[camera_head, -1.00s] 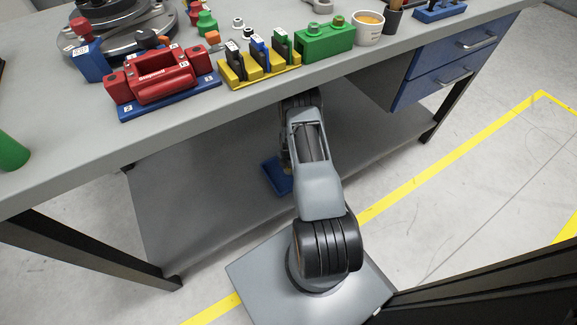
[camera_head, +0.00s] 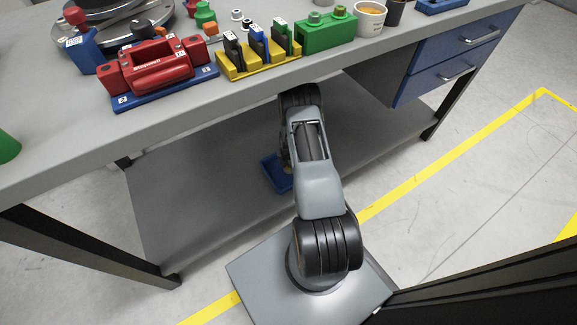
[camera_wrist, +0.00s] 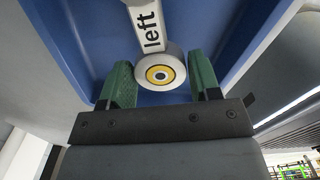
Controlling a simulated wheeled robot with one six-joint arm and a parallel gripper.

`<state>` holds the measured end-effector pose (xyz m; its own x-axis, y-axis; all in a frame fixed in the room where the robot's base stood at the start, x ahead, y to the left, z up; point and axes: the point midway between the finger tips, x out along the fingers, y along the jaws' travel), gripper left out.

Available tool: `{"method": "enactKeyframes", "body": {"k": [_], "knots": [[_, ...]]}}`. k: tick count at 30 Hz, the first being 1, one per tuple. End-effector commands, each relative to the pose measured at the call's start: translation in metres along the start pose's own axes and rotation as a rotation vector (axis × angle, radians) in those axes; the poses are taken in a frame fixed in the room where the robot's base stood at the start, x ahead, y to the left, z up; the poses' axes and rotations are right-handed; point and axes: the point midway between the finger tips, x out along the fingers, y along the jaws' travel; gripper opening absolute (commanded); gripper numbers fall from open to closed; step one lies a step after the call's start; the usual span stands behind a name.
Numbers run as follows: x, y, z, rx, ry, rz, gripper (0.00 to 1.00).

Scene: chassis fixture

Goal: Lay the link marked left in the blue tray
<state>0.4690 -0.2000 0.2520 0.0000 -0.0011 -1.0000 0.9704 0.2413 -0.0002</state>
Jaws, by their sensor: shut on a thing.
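The white link marked "left" (camera_wrist: 148,28) shows in the wrist view, with a yellow-ringed round end between my gripper's green fingers. My gripper (camera_wrist: 160,80) is shut on this link near that round end. The blue tray (camera_wrist: 72,40) fills the space behind the link in the wrist view; I cannot tell whether the link touches its floor. In the head view the tray (camera_head: 270,174) is on the lower shelf under the bench, partly hidden by my arm. The link and gripper fingers are hidden in that view.
The grey lower shelf (camera_head: 200,205) is clear around the tray. The benchtop (camera_head: 60,140) overhangs it, with a red fixture (camera_head: 158,70), a yellow rack (camera_head: 250,70) and a green block (camera_head: 328,30) near its front edge. Blue drawers (camera_head: 450,70) hang at the right.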

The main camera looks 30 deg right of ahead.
Motion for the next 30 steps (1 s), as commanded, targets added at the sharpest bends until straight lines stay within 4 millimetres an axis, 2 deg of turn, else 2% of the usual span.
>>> {"method": "enactKeyframes", "body": {"k": [24,30], "knots": [[0.026,0.000,0.000,0.000,-0.001,0.001,0.32],[0.027,0.000,0.000,0.000,-0.001,0.001,0.32]]}}
